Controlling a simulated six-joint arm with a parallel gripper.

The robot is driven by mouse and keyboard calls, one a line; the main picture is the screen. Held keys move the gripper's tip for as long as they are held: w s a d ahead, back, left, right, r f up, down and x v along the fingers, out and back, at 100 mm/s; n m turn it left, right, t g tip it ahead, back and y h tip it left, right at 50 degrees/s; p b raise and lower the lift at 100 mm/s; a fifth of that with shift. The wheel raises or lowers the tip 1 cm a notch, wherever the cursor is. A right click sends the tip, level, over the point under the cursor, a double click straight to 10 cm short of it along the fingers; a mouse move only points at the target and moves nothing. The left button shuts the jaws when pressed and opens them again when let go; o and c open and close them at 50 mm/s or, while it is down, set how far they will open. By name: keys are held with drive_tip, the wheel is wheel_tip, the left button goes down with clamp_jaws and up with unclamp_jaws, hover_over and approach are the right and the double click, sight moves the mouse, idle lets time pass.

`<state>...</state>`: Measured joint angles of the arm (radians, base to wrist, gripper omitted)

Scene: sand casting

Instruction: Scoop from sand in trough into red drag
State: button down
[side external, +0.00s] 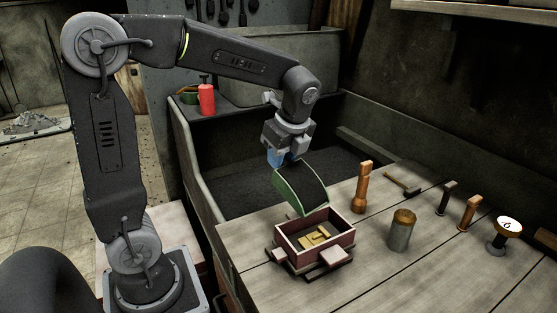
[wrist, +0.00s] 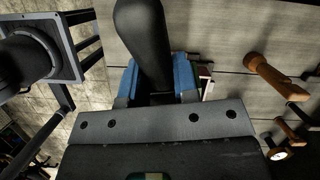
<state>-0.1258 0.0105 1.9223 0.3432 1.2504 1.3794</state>
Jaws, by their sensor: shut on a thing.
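My gripper (side external: 276,158) is shut on the scoop, with its blue fingers around the black handle in the wrist view (wrist: 157,95). The scoop (side external: 303,190) has a green shell and a dark inner face; I cannot tell whether sand lies in it. It is steeply tilted, its lower end just above the back rim of the red drag (side external: 332,244). The drag is an open box on the bench, and a brass-coloured pattern (side external: 314,238) shows inside it. Dark sand (side external: 240,180) lies in the trough (side external: 196,180) behind the bench. In the wrist view the drag is mostly hidden.
A red bottle (side external: 206,98) stands on the trough's back-left ledge.

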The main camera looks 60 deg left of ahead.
drive_tip(key=shift+w+d+r+y, duration=0.25)
drive_tip(key=shift+d+r+y, duration=0.3)
drive_tip(key=shift+d+y, duration=0.35)
drive_tip(key=w+d+r+g+y, duration=0.1)
drive_tip(key=d+r+y, duration=0.2)
drive_tip(key=d+y, duration=0.4)
drive_tip(key=shift+w+d+r+g, duration=0.2)
drive_tip(key=shift+d+r+g, duration=0.05)
drive_tip(key=shift+r+g, duration=0.15)
idle(0.4)
wheel_tip(320, 180, up, 3)
drive_tip(key=t+h, duration=0.1)
drive_tip(key=h, duration=0.5)
drive_tip(key=t+h, duration=0.1)
drive_tip(key=h, duration=0.6)
drive_tip(key=shift+t, duration=0.4)
